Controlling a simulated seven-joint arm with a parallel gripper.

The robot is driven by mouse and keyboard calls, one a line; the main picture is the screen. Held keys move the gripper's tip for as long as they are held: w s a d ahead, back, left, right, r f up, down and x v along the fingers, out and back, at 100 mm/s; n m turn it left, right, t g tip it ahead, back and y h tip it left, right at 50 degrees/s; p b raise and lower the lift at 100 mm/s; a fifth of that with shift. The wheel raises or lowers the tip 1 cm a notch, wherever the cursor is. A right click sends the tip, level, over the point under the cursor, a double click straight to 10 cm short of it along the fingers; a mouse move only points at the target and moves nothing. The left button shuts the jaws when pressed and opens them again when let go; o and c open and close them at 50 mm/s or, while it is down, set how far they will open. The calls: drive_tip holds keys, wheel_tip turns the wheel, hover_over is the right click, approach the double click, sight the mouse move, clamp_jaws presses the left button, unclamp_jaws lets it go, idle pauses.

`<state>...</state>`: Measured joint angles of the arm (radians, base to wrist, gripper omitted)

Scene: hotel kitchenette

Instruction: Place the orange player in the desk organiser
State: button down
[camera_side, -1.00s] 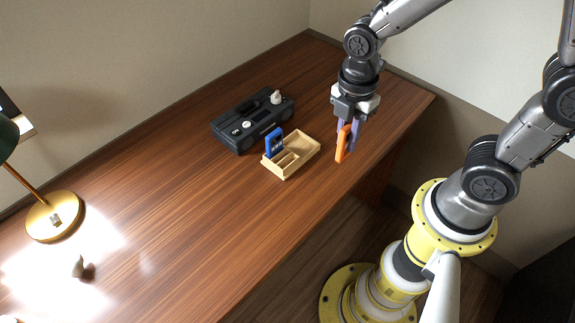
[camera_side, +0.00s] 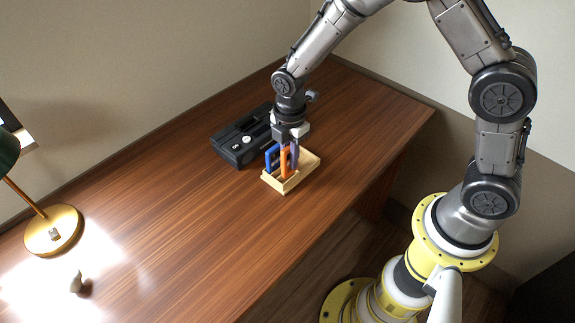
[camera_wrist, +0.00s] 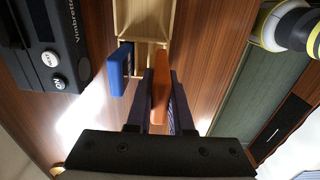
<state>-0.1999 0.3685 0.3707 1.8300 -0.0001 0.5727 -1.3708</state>
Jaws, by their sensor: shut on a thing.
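My gripper (camera_side: 289,146) is shut on the orange player (camera_side: 286,163), which hangs upright. In the side view the player is over or in the front part of the light wooden desk organiser (camera_side: 309,164); I cannot tell if its lower end is inside a compartment. In the wrist view the orange player (camera_wrist: 160,97) is between the two dark fingers of my gripper (camera_wrist: 161,90). The organiser (camera_wrist: 146,20) shows beyond it, partly hidden. A blue player (camera_side: 271,157) stands upright in the organiser, just left of the orange one; it also shows in the wrist view (camera_wrist: 120,68).
A brass lamp (camera_side: 53,231) and a small grey object (camera_side: 76,283) are at the left. The desk's middle is clear.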

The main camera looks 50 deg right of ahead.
sight(288, 167)
drive_tip(key=shift+w+a+f, duration=0.1)
drive_tip(key=shift+w+f, duration=0.25)
drive_tip(key=shift+f, duration=1.55)
drive_tip(key=shift+f, duration=0.15)
drive_tip(key=c, duration=0.8)
unclamp_jaws()
wheel_tip(288, 167, up, 12)
drive_tip(key=shift+s+r, duration=0.1)
drive_tip(key=shift+r, duration=0.15)
